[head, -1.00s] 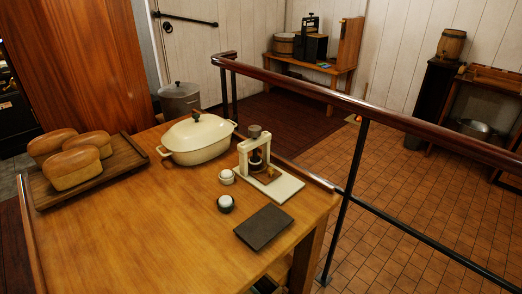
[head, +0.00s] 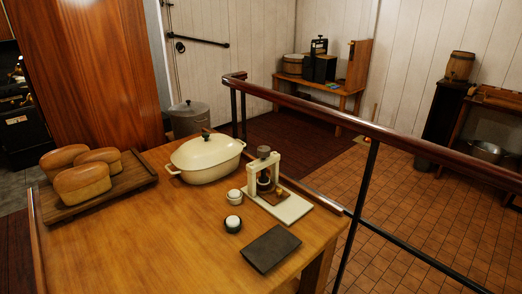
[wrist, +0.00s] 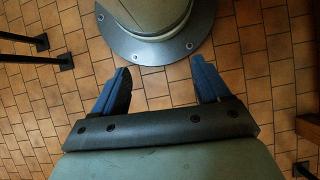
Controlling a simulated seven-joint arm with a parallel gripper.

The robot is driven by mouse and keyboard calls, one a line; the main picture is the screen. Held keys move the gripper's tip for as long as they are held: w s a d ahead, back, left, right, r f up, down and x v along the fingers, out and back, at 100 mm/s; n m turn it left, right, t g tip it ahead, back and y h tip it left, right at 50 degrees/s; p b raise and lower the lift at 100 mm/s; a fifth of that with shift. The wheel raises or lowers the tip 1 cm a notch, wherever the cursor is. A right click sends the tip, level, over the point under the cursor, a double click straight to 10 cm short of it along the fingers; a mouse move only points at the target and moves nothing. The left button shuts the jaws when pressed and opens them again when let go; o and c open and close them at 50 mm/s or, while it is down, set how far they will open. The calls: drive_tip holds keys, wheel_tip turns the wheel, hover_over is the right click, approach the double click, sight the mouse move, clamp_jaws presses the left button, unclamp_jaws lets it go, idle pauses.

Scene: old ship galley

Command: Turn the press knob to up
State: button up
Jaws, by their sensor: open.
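A small cream press (head: 282,206) with an upright frame stands on a flat base near the right edge of the wooden table (head: 150,240). A dark grey knob (head: 264,152) sits on top of its frame; its exact setting is too small to tell. My gripper (wrist: 158,80) shows only in the wrist view. Its two blue fingers are wide apart, with nothing between them, above the tiled floor. It is not in the head view, and the press is not in the wrist view.
A cream lidded pot (head: 206,160), two small round pots (head: 233,223), a dark flat slab (head: 270,248) and a board (head: 135,182) with loaves share the table. A dark-red handrail (head: 340,110) runs just behind it. Another, black press (head: 319,66) stands on a far bench.

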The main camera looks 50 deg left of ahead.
drive_tip(key=w+a+r+m+t+y, duration=0.3)
drive_tip(key=w+a, duration=0.4)
drive_tip(key=w, duration=0.6)
drive_tip(key=w+a+r+m+t+y, duration=0.1)
drive_tip(key=w+a+r+m+t, duration=0.2)
drive_tip(key=w+a, duration=0.75)
drive_tip(key=w+a+r+m+t+y, duration=0.1)
drive_tip(key=w+a+r+m+y, duration=0.1)
drive_tip(key=w+a+r, duration=0.85)
drive_tip(key=w+a+r+m+t+y, duration=0.1)
drive_tip(key=w+a+r+m+y, duration=0.15)
drive_tip(key=w+a+r, duration=0.75)
drive_tip(key=w+a+r+m+t+y, duration=0.15)
drive_tip(key=w+a+r, duration=0.3)
drive_tip(key=r, duration=1.05)
drive_tip(key=m+g+y, duration=0.1)
drive_tip(key=g+y, duration=0.5)
drive_tip(key=g, duration=0.4)
approach(259, 150)
drive_tip(key=x, duration=0.3)
drive_tip(key=w+x, duration=0.1)
drive_tip(key=x, duration=0.3)
drive_tip(key=f+x, duration=0.1)
drive_tip(key=x, duration=0.3)
drive_tip(key=shift+w+a+f, duration=0.1)
drive_tip(key=shift+w+a, duration=0.25)
drive_tip(key=shift+w, duration=0.05)
